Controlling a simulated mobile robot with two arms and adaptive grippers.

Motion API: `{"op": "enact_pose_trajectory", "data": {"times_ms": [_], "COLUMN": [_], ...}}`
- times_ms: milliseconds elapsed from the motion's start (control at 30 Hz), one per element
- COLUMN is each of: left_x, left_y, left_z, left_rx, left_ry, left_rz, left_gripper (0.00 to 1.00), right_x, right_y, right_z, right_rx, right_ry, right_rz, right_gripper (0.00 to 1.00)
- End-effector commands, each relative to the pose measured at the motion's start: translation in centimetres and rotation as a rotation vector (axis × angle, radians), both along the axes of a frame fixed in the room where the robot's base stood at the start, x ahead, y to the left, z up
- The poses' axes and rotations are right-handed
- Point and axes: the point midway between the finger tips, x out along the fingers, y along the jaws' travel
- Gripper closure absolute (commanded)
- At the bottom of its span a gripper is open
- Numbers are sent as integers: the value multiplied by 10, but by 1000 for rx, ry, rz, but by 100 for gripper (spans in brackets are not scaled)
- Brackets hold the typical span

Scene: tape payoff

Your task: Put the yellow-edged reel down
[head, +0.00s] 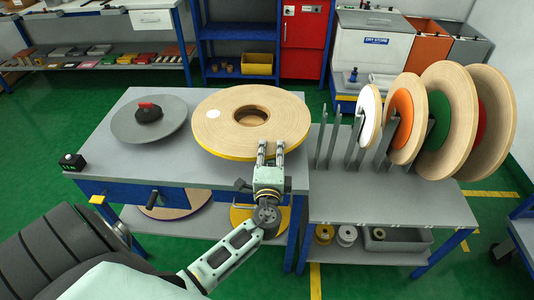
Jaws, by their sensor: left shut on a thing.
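The yellow-edged reel (285,112) is a large tan wooden-looking disc with a central hole, a white round label and a yellow rim. It lies flat at the right part of the grey table (190,165), overlapping its right edge; I cannot tell whether it touches the top. My left gripper (270,150) is shut on the reel's near edge, its fingers pointing away from me. The gripper hides a small part of the rim. My right gripper is not in view.
A grey round plate (165,127) with a red-and-black knob sits left on the table. A small black box (72,162) stands at the left front corner. A rack (400,195) of upright reels adjoins at right. The table's front middle is clear.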

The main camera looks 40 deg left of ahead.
Motion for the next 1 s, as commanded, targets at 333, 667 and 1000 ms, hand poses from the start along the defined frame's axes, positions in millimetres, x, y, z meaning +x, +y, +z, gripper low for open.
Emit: {"op": "enact_pose_trajectory", "data": {"times_ms": [333,667,1000], "left_x": [6,6,4], "left_y": [3,3,1], "left_z": [-18,-35,-43], "left_rx": [17,14,0], "left_ry": [-8,-11,1], "left_rz": [2,3,0], "left_gripper": [100,100,67], "right_x": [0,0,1], "right_y": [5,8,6], "right_z": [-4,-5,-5], "right_rx": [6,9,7], "right_ry": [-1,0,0], "right_rz": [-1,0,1], "right_gripper": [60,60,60]}}
